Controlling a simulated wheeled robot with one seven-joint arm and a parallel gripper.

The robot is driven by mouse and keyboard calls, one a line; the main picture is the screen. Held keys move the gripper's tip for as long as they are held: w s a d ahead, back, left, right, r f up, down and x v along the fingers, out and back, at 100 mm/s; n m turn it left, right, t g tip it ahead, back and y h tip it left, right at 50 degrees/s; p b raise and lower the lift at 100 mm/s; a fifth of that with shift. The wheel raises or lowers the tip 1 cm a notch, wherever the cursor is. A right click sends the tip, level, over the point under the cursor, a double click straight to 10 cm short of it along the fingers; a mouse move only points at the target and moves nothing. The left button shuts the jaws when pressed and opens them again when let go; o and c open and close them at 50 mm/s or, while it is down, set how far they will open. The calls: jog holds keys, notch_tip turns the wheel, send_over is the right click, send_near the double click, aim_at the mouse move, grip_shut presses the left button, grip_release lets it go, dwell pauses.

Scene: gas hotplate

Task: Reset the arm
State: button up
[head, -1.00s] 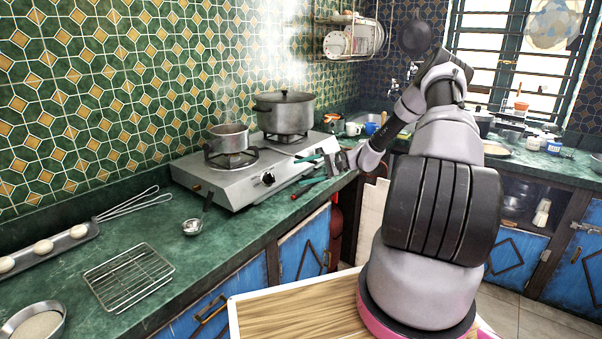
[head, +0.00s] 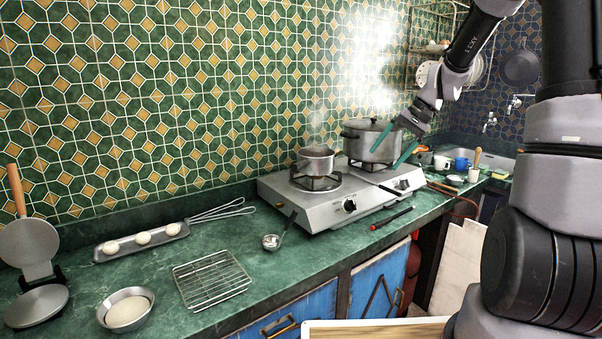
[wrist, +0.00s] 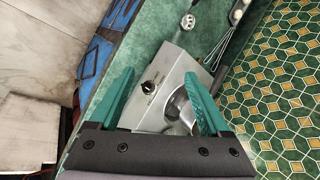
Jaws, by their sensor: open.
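My gripper (head: 388,157) is open, with its two teal fingers spread apart and nothing between them. In the head view it hangs in front of the large lidded pot (head: 362,140), at the right part of the gas hotplate (head: 330,205), pointing down and to the left. I cannot tell whether it touches the pot. My arm comes down to it from the upper right. In the wrist view the open fingers (wrist: 158,75) frame the hotplate's steel front, with its black knob (wrist: 148,87) between them.
A small steaming pot (head: 316,161) stands on the left burner. A ladle (head: 271,241), a wire rack (head: 210,279), a dough tray (head: 142,243) and a bowl (head: 126,310) lie on the counter to the left. Cups (head: 461,163) stand right of the hotplate. The air above the left counter is clear.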

jog(key=s+r+t+h, duration=0.2)
jog(key=s+r, duration=0.5)
jog(key=s, duration=0.5)
jog(key=s+r+t+h, duration=0.2)
jog(key=s+r, duration=0.5)
jog(key=s, duration=0.5)
jog(key=shift+d+r+t, duration=0.35)
jog(key=shift+d+t, duration=0.1)
jog(key=shift+t, duration=0.45)
jog(key=shift+c, duration=0.3)
